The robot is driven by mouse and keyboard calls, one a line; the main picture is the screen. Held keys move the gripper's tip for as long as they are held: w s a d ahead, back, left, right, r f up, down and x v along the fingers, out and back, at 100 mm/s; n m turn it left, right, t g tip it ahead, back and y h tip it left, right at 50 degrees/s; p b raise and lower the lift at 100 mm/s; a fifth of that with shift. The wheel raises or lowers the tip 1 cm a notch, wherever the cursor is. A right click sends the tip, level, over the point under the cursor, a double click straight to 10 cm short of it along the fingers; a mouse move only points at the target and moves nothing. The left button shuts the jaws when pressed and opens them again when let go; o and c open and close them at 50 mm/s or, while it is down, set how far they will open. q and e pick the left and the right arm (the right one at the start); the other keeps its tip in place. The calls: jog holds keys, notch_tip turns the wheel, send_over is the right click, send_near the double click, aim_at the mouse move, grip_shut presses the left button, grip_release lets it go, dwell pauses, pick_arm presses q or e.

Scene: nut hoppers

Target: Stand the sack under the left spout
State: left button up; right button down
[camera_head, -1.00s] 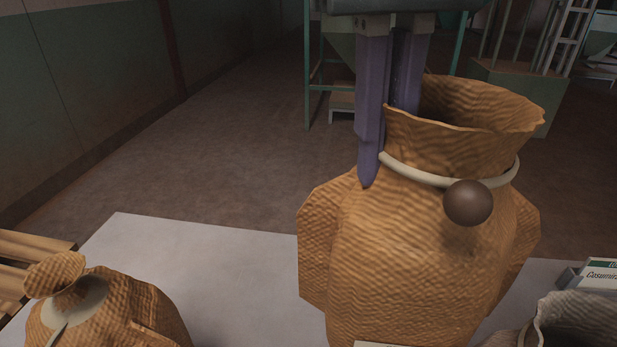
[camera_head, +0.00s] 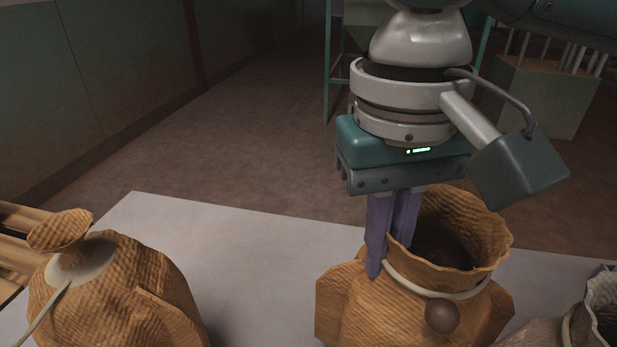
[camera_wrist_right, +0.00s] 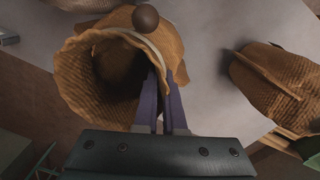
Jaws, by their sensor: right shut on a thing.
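The open orange-brown woven sack (camera_head: 410,310) stands upright in the lower right of the head view, with a pale cord and a dark round ball on its neck. My right gripper (camera_head: 388,250) is shut on its neck wall from above, one finger outside and the other passing behind the front rim. In the right wrist view the sack (camera_wrist_right: 85,85) shows its wide mouth beside my right gripper (camera_wrist_right: 163,100). The sack's base is cut off in the head view, so I cannot tell if it touches the pale table. No spout is clearly visible. My left gripper is not in view.
A tied brown sack (camera_head: 120,290) sits at the left on the pale table (camera_head: 250,260). A greyer open sack (camera_head: 597,315) is partly visible at the right edge. The table between the brown sacks is clear. A green frame (camera_head: 329,60) stands behind on the floor.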

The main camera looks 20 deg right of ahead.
jog(key=shift+f, duration=0.1)
jog(key=c, duration=1)
grip_release()
